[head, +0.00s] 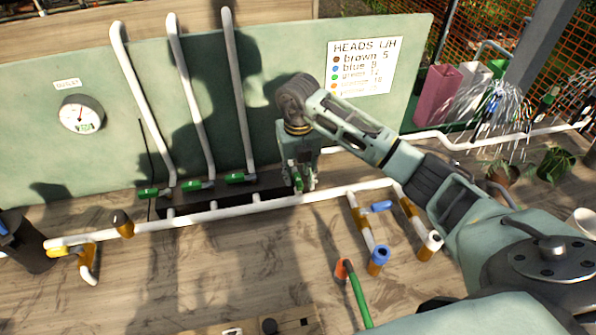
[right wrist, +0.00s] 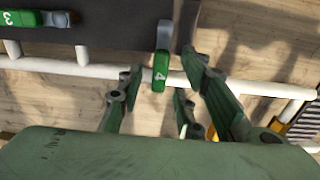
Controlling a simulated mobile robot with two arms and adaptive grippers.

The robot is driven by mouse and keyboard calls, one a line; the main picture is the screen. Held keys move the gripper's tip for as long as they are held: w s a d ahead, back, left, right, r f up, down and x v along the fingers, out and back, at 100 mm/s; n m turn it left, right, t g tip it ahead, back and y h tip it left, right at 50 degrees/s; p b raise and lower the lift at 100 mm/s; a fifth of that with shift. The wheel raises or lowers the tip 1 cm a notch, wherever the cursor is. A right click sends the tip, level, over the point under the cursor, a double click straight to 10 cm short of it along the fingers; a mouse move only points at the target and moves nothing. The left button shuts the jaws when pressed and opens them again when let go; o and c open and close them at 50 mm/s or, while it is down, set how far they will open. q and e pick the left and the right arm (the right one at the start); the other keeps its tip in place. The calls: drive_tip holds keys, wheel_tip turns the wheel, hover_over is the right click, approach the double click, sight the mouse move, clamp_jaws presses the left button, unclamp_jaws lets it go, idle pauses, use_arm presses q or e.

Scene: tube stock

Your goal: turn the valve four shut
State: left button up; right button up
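Valve four has a green handle marked 4 (right wrist: 161,70) in the right wrist view. It points toward the bottom of the picture, away from the dark block (right wrist: 110,34). Valve three's green handle (right wrist: 38,18) lies along the block. In the head view, valve four's handle (head: 298,181) is partly hidden by my right gripper (head: 306,184). My right gripper points down at it, open, with its fingers (right wrist: 165,80) on either side of the handle and gaps visible. Three other green handles (head: 235,178) stand left of it at the upright white pipes. My left gripper is not in view.
A white pipe (head: 215,215) runs along the front of the block. A gauge (head: 82,114) and a sign (head: 362,66) are on the green board. Water sprays (head: 497,105) at the right.

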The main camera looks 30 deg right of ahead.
drive_tip(key=shift+f, duration=0.3)
clamp_jaws()
idle(0.5)
